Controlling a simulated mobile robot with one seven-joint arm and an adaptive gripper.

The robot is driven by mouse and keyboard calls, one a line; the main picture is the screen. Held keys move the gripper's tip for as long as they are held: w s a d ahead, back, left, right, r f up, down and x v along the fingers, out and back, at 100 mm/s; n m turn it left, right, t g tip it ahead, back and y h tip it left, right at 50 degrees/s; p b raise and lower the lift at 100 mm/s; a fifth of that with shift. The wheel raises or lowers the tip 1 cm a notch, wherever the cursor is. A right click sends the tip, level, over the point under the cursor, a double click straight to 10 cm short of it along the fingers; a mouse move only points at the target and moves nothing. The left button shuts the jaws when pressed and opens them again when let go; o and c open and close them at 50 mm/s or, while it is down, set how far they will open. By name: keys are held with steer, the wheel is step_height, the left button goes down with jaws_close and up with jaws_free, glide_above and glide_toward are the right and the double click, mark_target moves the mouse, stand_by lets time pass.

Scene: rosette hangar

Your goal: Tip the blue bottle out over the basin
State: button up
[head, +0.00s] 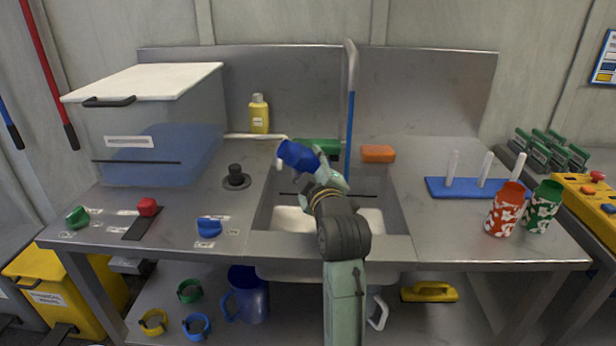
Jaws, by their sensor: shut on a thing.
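The blue bottle (299,155) is in my gripper (322,168), which is shut on it. The bottle is tilted, over the back left part of the basin (386,200). A pale part shows at its lower left; I cannot tell whether it is the neck or something behind. My gripper and arm hide part of the bottle and the middle of the basin. The basin is sunk into the metal counter, with a pale bottom visible on both sides of my arm.
A tall blue-handled pole (350,130) stands behind the basin. A yellow bottle (259,114), a green block (318,146) and an orange sponge (378,153) are at the back. A lidded tank (160,130) fills the left; a blue peg rack (470,188) and two patterned cups (505,210) stand right.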

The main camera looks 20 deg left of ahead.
steer(key=n+b, duration=0.1)
steer(key=n, duration=0.2)
steer(key=shift+d+r+n, duration=0.1)
steer(key=shift+n, duration=0.2)
steer(key=n+b, duration=0.1)
steer(key=n, duration=0.1)
steer(key=n+b, duration=0.2)
steer(key=shift+w+d+r+n, duration=0.1)
steer(key=shift+r+n, duration=0.1)
steer(key=shift+n, duration=0.2)
steer(key=n+b, duration=0.1)
steer(key=n, duration=0.1)
steer(key=r+n+b, duration=0.1)
steer(key=n, duration=0.1)
steer(key=shift+n, duration=0.4)
